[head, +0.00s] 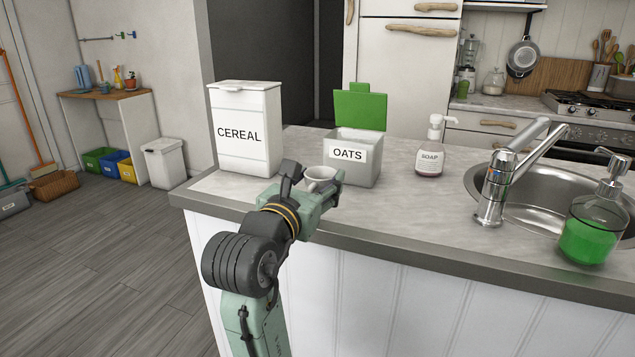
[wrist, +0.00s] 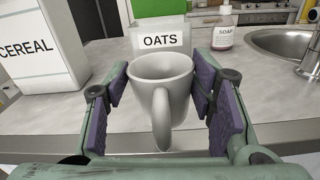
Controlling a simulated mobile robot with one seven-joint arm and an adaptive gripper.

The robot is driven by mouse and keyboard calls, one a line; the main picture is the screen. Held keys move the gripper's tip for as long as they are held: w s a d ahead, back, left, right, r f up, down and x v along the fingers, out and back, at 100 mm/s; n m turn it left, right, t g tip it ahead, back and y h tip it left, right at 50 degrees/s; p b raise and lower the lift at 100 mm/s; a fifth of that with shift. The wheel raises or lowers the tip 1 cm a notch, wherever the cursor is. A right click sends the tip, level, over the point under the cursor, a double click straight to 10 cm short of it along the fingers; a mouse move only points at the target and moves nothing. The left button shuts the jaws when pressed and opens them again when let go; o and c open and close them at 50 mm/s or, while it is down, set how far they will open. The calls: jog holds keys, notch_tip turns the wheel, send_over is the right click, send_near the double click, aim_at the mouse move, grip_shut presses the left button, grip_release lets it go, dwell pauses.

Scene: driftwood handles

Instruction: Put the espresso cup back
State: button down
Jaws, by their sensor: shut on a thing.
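The white espresso cup (wrist: 160,88) is upright between the purple pads of my gripper (wrist: 162,100) in the wrist view, with its handle towards the camera. My gripper is shut on it. In the head view the cup (head: 319,176) shows partly behind my gripper (head: 314,184), at the front edge of the counter (head: 400,215), in front of the OATS box. I cannot tell whether the cup's base touches the counter.
A white CEREAL container (head: 244,130) stands left of the cup. The grey OATS box (head: 354,155) stands close behind it with its green lid up. A soap bottle (head: 430,155), a tap (head: 500,180) and a sink (head: 560,190) are to the right.

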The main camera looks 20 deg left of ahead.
aim_at(316, 168)
jog(key=w+a, duration=0.1)
jog(key=w, duration=0.3)
jog(key=w+a+p, duration=0.1)
jog(key=w, duration=0.2)
jog(key=shift+a+f, duration=0.35)
jog(key=shift+f, duration=1.75)
jog(key=shift+f, duration=0.1)
jog(key=c, duration=0.7)
grip_release()
